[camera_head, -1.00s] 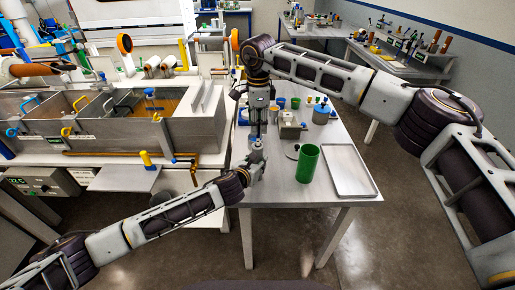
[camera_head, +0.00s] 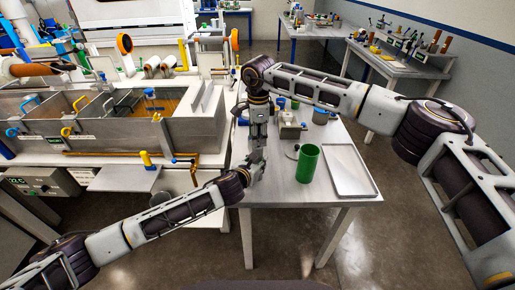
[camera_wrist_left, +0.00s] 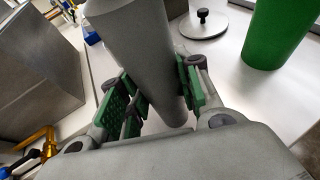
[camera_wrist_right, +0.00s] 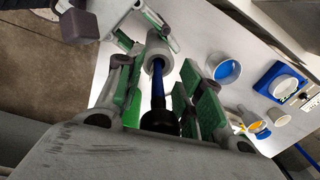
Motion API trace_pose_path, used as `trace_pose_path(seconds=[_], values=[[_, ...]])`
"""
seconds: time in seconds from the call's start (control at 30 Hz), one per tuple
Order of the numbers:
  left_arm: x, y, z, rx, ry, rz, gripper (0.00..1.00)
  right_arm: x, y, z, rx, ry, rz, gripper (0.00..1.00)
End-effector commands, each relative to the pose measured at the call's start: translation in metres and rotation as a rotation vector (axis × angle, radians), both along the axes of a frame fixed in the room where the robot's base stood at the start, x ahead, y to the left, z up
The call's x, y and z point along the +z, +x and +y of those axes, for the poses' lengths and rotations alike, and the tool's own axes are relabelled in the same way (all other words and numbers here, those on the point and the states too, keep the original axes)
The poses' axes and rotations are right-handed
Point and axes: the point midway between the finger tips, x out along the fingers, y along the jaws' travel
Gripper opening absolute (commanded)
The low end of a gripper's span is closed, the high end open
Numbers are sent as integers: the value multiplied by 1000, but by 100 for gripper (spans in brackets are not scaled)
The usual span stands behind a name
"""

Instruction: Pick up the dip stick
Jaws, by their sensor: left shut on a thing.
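A grey cylinder (camera_wrist_left: 142,50) stands between the green-padded fingers of my left gripper (camera_wrist_left: 160,98), which is shut on it. In the head view my left gripper (camera_head: 254,166) is low at the table's left edge. In the right wrist view the dip stick, a blue rod (camera_wrist_right: 158,88) with a black end (camera_wrist_right: 160,122), rises from the mouth of the grey cylinder (camera_wrist_right: 158,56). My right gripper (camera_wrist_right: 156,98) is open, its fingers on either side of the stick. In the head view my right gripper (camera_head: 258,136) points down just above the left one and hides the stick.
A green cylinder (camera_head: 308,163) and an empty metal tray (camera_head: 349,171) stand right of the grippers. A round lid with a black knob (camera_wrist_left: 203,22) lies nearby. Cups, including a white one with blue inside (camera_wrist_right: 224,70), stand close by. The bath (camera_head: 100,130) is at the left.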

Motion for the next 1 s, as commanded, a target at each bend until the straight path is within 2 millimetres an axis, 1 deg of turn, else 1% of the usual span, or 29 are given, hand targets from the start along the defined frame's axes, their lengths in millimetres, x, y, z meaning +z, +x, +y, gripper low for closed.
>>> trace_pose_path(seconds=[0.37, 0.67, 1.0], values=[[0, 0, 0, 0, 0, 0, 9, 1, 0, 0, 0, 0, 0, 37], [0, 0, 0, 0, 0, 0, 9, 1, 0, 0, 0, 0, 0, 0], [0, 0, 0, -1, 0, 1, 9, 1, 1, 0, 0, 0, -2, 0]])
